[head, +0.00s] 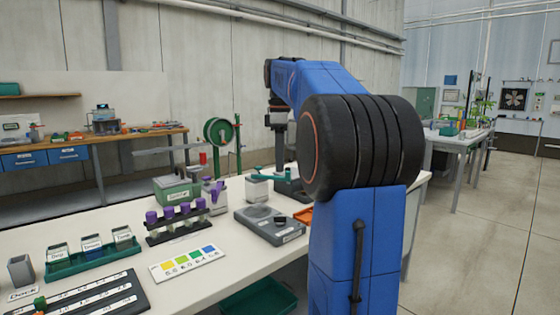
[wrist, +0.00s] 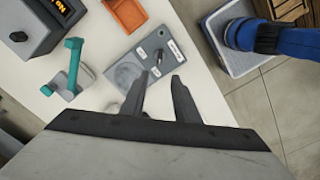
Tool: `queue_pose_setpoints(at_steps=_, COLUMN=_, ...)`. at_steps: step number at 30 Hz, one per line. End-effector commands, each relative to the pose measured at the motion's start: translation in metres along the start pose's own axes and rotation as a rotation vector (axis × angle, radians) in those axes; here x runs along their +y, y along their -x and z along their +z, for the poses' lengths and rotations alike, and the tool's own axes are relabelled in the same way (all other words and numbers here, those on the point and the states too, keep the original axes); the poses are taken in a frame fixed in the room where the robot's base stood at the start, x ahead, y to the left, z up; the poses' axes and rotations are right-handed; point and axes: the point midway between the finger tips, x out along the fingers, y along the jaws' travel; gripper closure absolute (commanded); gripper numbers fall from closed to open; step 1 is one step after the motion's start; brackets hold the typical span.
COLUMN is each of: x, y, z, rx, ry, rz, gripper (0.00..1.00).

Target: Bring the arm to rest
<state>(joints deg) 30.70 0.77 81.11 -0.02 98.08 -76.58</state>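My arm, blue with a thick black joint, rises at the right of the head view and bends over the bench. My gripper (wrist: 158,76) shows in the wrist view with its two dark fingers apart and nothing between them. It points down above the white bench (wrist: 100,75), near a grey device (wrist: 130,75) with a round plate and a black knob. In the head view the gripper end hangs at the back of the bench, and my arm hides part of what lies behind it.
The grey device (head: 270,224) stands mid-bench in the head view. Left of it are a black rack (head: 178,228) with purple-capped vials, a colour card (head: 187,263) and a green tray (head: 93,262). An orange tray (wrist: 126,14) and a teal-handled tool (wrist: 73,68) lie near the gripper.

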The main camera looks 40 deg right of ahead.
Motion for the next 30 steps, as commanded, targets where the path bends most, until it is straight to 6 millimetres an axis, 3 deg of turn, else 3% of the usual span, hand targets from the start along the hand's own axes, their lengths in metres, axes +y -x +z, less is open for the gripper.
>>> queue_pose_setpoints(at_steps=13, x=0.0, y=-0.001, z=0.0, rx=0.0, ry=0.0, rz=0.0, gripper=0.72)
queue_pose_setpoints(at_steps=17, x=-0.01, y=-0.004, z=-0.006, rx=0.003, ry=-0.016, rz=0.009, gripper=0.72)
queue_pose_setpoints(at_steps=23, x=-0.061, y=-0.022, z=-0.028, rx=0.023, ry=-0.113, rz=0.058, gripper=0.72)
queue_pose_setpoints(at_steps=30, x=-0.138, y=-0.061, z=-0.049, rx=0.077, ry=-0.27, rz=0.123, gripper=0.72)
